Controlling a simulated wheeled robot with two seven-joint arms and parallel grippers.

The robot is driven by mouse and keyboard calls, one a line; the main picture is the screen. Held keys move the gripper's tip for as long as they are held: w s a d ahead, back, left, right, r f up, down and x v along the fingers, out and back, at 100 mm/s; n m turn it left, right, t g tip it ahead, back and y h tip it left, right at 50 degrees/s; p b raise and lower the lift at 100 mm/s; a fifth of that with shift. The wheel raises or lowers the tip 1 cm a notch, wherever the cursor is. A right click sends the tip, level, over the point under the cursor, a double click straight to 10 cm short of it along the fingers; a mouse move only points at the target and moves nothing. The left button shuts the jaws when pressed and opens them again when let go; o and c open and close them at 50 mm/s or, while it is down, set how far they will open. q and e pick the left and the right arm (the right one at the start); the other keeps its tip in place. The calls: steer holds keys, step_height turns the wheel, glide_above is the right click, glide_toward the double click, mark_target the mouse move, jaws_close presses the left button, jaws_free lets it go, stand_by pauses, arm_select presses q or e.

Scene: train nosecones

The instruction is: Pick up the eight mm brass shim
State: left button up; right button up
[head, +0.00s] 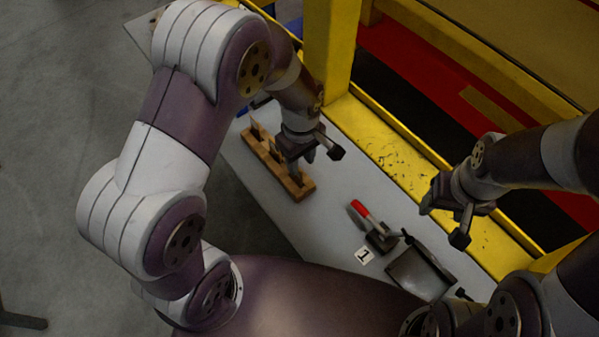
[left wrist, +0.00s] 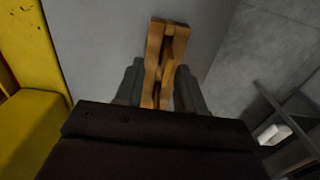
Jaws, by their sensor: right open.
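A wooden rack (head: 300,189) lies on the grey table, with several thin upright pieces standing in its slots. I cannot tell which of them is the eight mm brass shim. My left gripper (head: 314,156) is just above the near end of the rack and hides part of it. In the left wrist view the two fingers (left wrist: 159,90) are apart, with the wooden rack (left wrist: 155,45) showing between and beyond them. No shim is clearly seen between the fingers. My right gripper (head: 446,217) is open and empty above the right side of the table.
A red-handled clamp (head: 361,210) stands on the table, beside a white label marked 1 (head: 365,256) and a dark tray (head: 417,273). A yellow frame (head: 378,140) runs along the table's far edge. The table between rack and clamp is clear.

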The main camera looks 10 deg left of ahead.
mark_target(297, 177)
arm_select(q)
steer(key=f, duration=0.2)
steer(key=a+f+p, duration=0.1)
steer(key=f, duration=0.1)
steer(key=shift+s+a+f, duration=0.1)
steer(key=shift+s, duration=0.25)
steer(key=shift+w+f, duration=0.1)
steer(key=shift+f, duration=0.1)
steer(key=shift+d, duration=0.2)
steer(key=shift+c, duration=0.6)
steer(key=c, duration=0.5)
steer(key=shift+a, duration=0.1)
jaws_close()
arm_select(e)
steer(key=shift+s+a+r, duration=0.1)
steer(key=shift+a+r, duration=0.3)
steer(key=shift+r, duration=0.35)
arm_select(q)
steer(key=shift+r, duration=0.1)
